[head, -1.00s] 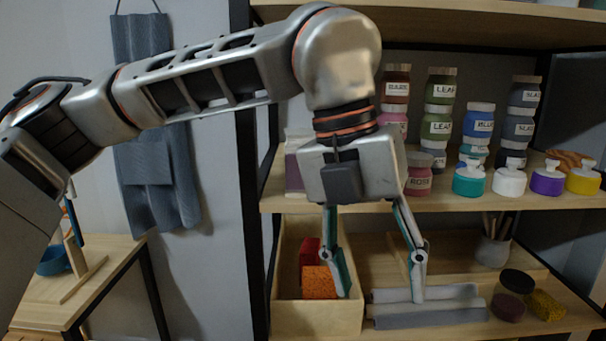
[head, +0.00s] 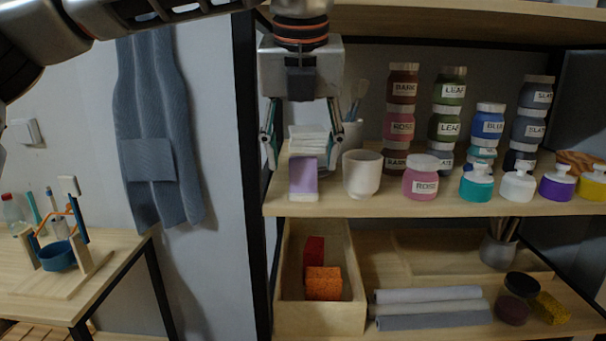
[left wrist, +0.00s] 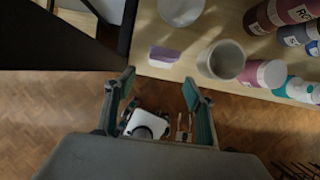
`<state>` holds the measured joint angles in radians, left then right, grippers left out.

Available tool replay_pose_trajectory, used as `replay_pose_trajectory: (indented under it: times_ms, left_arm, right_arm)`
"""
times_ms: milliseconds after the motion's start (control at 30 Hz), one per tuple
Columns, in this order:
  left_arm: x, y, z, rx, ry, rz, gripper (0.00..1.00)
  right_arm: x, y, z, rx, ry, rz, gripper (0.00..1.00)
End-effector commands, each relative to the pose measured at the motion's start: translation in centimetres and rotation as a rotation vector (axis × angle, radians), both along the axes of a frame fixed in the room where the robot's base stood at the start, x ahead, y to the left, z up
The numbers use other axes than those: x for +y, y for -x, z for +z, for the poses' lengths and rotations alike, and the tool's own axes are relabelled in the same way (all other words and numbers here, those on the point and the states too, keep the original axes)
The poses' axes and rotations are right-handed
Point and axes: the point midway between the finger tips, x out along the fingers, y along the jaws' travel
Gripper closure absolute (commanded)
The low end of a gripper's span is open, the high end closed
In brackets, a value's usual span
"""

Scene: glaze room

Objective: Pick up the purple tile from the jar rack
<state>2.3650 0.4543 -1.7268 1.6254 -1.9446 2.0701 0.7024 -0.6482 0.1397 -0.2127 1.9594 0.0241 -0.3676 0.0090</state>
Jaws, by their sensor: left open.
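The purple tile (head: 303,178) stands near the front edge at the left end of the jar rack's middle shelf (head: 440,205). It also shows in the left wrist view (left wrist: 163,55), just beyond my fingertips. My left gripper (head: 304,158) is open and points down, its fingers appearing on either side of the tile's column in the head view. In the left wrist view the open fingers (left wrist: 160,82) are empty and the tile lies ahead of them, apart from both. My right gripper is in neither view.
A white stack (head: 308,138) stands just behind the tile. A white cup (head: 361,174) is close on its right, then a pink jar (head: 421,178) and several other jars. The rack's dark post (head: 252,170) is at left. A wooden bin (head: 345,315) with sponges sits below.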

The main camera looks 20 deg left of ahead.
Motion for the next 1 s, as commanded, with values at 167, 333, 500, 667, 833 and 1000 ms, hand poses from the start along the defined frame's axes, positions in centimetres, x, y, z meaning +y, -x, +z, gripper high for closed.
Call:
replay_pose_trajectory:
  times_ms: [167,333,500,667,833,1000]
  left_arm:
    - [0.7,-2.4,0.1,0.002,0.001,0.001,0.46]
    - [0.9,-3.2,-0.1,0.001,0.000,-0.002,0.46]
    - [1.1,-3.6,-1.4,0.003,-0.001,-0.001,0.46]
    - [1.3,-4.4,-3.6,0.005,0.000,-0.001,0.46]
    - [1.4,-5.0,-4.7,0.002,0.001,-0.001,0.46]
    - [1.4,-5.0,-4.7,0.002,0.001,-0.001,0.46]
  right_arm:
    - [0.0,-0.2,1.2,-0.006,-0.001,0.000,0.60]
    - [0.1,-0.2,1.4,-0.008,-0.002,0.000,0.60]
    - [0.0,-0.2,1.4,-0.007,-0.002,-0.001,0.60]
    - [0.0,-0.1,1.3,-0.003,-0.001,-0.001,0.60]
    - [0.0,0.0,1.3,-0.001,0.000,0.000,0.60]
    - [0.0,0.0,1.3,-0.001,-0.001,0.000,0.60]
